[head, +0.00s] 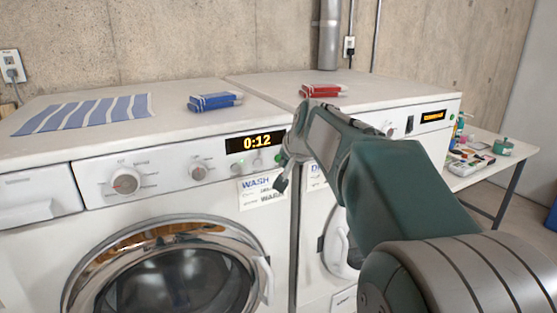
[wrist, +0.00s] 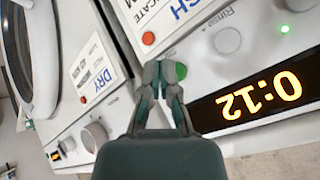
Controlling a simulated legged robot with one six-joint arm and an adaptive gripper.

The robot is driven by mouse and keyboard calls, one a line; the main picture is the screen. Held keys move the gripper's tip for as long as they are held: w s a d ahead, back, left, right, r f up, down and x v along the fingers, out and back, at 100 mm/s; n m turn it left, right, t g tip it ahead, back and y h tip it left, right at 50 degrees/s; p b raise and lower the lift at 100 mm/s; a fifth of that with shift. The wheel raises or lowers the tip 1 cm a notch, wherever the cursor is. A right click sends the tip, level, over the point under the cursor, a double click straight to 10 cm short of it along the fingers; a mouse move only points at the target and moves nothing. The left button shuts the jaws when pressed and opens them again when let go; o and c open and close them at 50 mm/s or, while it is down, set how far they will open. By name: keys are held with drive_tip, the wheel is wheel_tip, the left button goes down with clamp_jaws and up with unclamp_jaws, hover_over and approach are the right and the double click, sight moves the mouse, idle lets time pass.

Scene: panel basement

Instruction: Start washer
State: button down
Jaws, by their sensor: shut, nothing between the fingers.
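The washer (head: 105,175) is the left white machine, with a round glass door (head: 175,280), a dial (head: 125,181) and a lit display (head: 256,141) reading 0:12. A WASH label (head: 262,192) hangs below its panel. In the wrist view, a green button (wrist: 181,71) sits beside the display (wrist: 245,102), and a green light (wrist: 284,29) is lit beyond it. My gripper (head: 283,172) is shut and empty at the right end of the washer's panel. In the wrist view, my fingertips (wrist: 164,66) are right beside the green button and partly overlap it; I cannot tell if they touch.
The dryer (head: 400,97) stands to the right, with its DRY label (wrist: 98,82). A striped cloth (head: 85,114) and a blue box (head: 215,101) lie on the washer. A red box (head: 322,90) lies on the dryer. A table (head: 485,172) with small items stands at right.

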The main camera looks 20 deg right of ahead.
drive_tip(key=shift+w, duration=0.35)
